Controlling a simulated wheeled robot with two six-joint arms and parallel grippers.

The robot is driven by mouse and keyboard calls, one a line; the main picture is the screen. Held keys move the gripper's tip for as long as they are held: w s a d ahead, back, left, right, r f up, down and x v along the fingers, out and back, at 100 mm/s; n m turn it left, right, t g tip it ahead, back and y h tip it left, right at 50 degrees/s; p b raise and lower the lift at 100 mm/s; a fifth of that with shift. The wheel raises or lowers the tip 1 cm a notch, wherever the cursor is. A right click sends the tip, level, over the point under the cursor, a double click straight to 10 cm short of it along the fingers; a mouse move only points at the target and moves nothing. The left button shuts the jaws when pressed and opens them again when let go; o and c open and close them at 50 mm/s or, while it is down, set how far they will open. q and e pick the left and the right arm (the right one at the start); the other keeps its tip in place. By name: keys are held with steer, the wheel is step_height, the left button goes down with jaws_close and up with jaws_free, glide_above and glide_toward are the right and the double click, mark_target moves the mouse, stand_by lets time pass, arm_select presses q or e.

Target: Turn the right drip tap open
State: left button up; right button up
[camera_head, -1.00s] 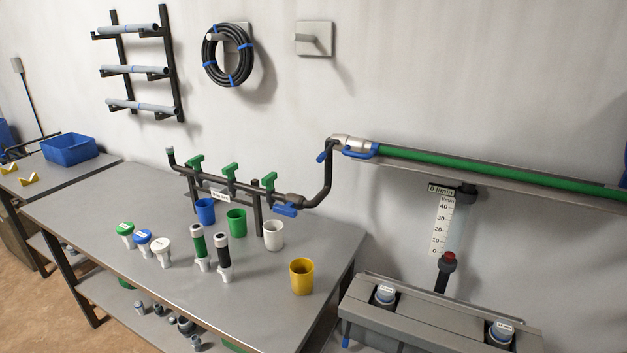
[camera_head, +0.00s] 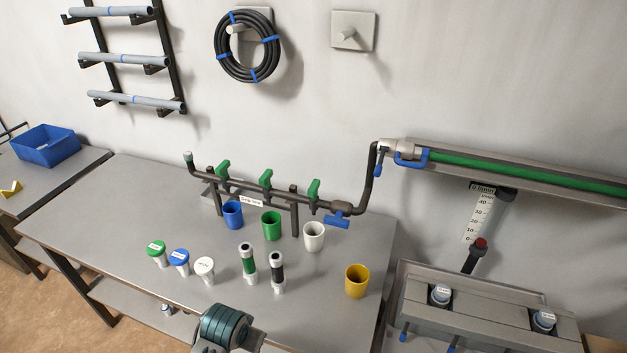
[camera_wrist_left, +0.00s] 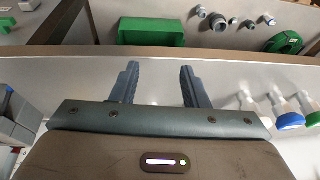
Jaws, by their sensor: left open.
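The right drip tap (camera_head: 314,190) has a green handle and is the rightmost of three green taps on a dark pipe manifold (camera_head: 290,200), above the bench. Its handle stands up from the pipe; I cannot tell how far it is turned. The left tap (camera_head: 223,172) and middle tap (camera_head: 266,179) look alike. A teal-banded part of my arm (camera_head: 226,325) shows at the bottom of the head view, well away from the taps. In the left wrist view my left gripper (camera_wrist_left: 157,88) is open and empty, near the bench edge. My right gripper is not in view.
Blue (camera_head: 233,216), green (camera_head: 271,226), white (camera_head: 313,237) and yellow (camera_head: 357,282) cups stand on the bench. Capped and upright fittings (camera_head: 248,264) stand in front of them. The bench's left part is clear.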

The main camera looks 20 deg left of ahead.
arm_select(q)
steer(key=w+d+r, duration=0.1)
steer(key=w+r, duration=0.7)
steer(key=w, duration=0.4)
steer(key=w+d+r, duration=0.2)
steer(key=w+r, duration=0.6)
steer(key=w, duration=0.4)
steer(key=h+p, duration=0.1)
glide_toward(313, 186)
steer(key=shift+t, duration=0.3)
steer(key=p+x, duration=0.1)
steer(key=x, duration=0.2)
steer(key=p+x, duration=0.1)
steer(key=x, duration=0.2)
steer(key=p+x, duration=0.2)
steer(key=x, duration=0.2)
steer(key=shift+s+f, duration=0.15)
steer(key=shift+s, duration=0.1)
steer(key=shift+w+f, duration=0.15)
steer(key=shift+f, duration=0.25)
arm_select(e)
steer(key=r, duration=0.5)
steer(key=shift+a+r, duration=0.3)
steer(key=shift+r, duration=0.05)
arm_select(q)
steer(key=shift+c, duration=0.2)
steer(key=c, duration=0.7)
jaws_close()
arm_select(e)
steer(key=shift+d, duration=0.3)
